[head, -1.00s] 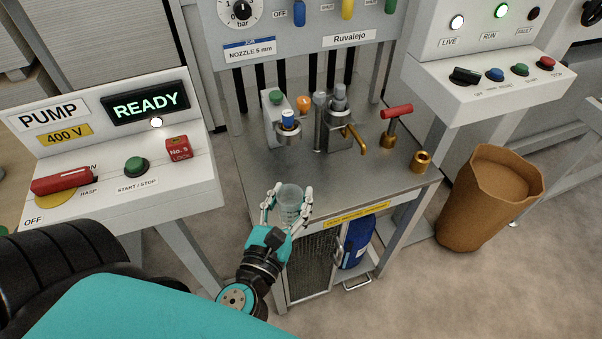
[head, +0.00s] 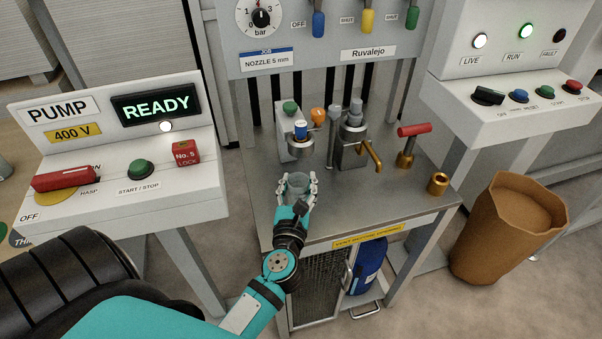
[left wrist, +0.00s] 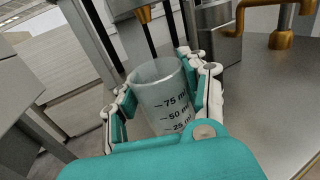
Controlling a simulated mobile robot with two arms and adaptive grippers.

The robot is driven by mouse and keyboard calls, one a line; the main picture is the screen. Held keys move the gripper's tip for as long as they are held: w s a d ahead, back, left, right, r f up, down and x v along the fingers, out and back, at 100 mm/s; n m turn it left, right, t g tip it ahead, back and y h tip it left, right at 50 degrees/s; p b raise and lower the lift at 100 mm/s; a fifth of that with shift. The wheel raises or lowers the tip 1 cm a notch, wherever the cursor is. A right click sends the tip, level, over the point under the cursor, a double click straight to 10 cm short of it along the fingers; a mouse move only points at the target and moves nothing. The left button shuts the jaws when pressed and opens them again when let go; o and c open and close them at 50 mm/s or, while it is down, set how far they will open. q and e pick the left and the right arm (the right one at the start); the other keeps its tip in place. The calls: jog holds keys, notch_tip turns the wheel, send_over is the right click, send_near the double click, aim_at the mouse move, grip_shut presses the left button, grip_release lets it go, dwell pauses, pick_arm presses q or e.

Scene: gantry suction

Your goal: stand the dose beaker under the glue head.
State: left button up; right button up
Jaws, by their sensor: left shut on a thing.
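The dose beaker (head: 298,183) is a clear cup held upright between the fingers of my left gripper (head: 298,190), over the front left of the steel bench. In the left wrist view the beaker (left wrist: 160,92) shows its 75, 50 and 25 ml marks and looks empty. Both fingers of the left gripper (left wrist: 160,98) close around its sides. The glue head (head: 301,140), with a blue cap and a brass ring, stands just behind the beaker in the head view. A brass nozzle tip (left wrist: 144,14) shows beyond the rim in the wrist view. My right gripper is not in view.
A brass tap (head: 371,152), a red-handled valve (head: 410,133) and a brass fitting (head: 438,184) stand to the right on the bench (head: 375,205). The pump box (head: 120,180) stands left, reading READY. A brown bin (head: 505,230) is on the floor at right.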

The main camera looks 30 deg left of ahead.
aim_at(300, 178)
pick_arm(q)
jog(key=x, duration=0.4)
jog(key=shift+w+a, duration=0.1)
jog(key=shift+w, duration=0.25)
jog(key=shift+w+a+f, duration=0.1)
jog(key=shift+f, duration=0.05)
notch_tip(300, 178, down, 2)
jog(key=shift+f+b, duration=0.25)
jog(key=shift+b, duration=0.15)
jog(key=shift+f, duration=0.4)
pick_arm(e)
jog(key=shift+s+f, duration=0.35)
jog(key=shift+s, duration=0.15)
pick_arm(q)
jog(key=shift+f+b, duration=0.25)
jog(key=shift+b, duration=0.05)
jog(key=o, duration=1.2)
jog(key=shift+r, duration=0.1)
jog(key=shift+o, duration=0.2)
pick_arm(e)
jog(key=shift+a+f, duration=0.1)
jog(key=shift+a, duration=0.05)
